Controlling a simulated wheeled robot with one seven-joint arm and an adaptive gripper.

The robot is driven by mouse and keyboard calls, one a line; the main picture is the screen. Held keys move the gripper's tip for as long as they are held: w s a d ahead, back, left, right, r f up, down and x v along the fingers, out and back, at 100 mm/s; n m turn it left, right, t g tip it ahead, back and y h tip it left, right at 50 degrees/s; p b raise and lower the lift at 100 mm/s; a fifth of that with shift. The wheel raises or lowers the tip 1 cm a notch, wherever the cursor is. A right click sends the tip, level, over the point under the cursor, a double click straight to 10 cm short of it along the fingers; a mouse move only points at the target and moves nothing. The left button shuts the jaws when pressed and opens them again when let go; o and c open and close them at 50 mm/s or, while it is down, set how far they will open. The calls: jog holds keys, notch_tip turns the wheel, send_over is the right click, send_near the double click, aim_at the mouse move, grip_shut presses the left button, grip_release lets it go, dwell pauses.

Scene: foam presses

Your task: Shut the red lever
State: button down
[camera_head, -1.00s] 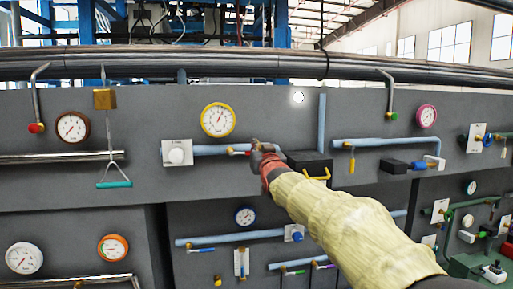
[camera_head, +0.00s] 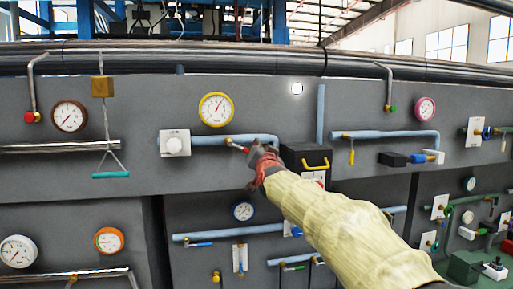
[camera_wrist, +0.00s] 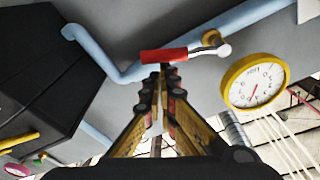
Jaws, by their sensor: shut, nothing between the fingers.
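The red lever (camera_head: 238,146) is a short red handle on a metal stem, mounted at the light blue pipe (camera_head: 215,140) right of the yellow gauge. In the head view it slopes down to the right toward my gripper (camera_head: 256,156). In the wrist view the red lever (camera_wrist: 164,56) lies crosswise just past the fingertips, with its stem and brass fitting to the right. My gripper (camera_wrist: 160,78) is shut and empty, its tips right at the handle's left part. I cannot tell whether they touch it. My gripper hides part of the pipe in the head view.
A yellow-rimmed gauge (camera_head: 216,109) is above the lever. A white knob plate (camera_head: 175,143) is to the left. A black box with a yellow handle (camera_head: 306,158) is close to the right of my gripper. The panel directly below the lever is fairly clear.

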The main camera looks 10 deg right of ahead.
jog(key=a+f+m+g+h, duration=0.1)
jog(key=a+f+m, duration=0.4)
jog(key=m, duration=0.8)
jog(key=shift+a+f+m+g+p, duration=0.3)
jog(key=shift+f+p, duration=0.1)
jog(key=shift+f, duration=0.7)
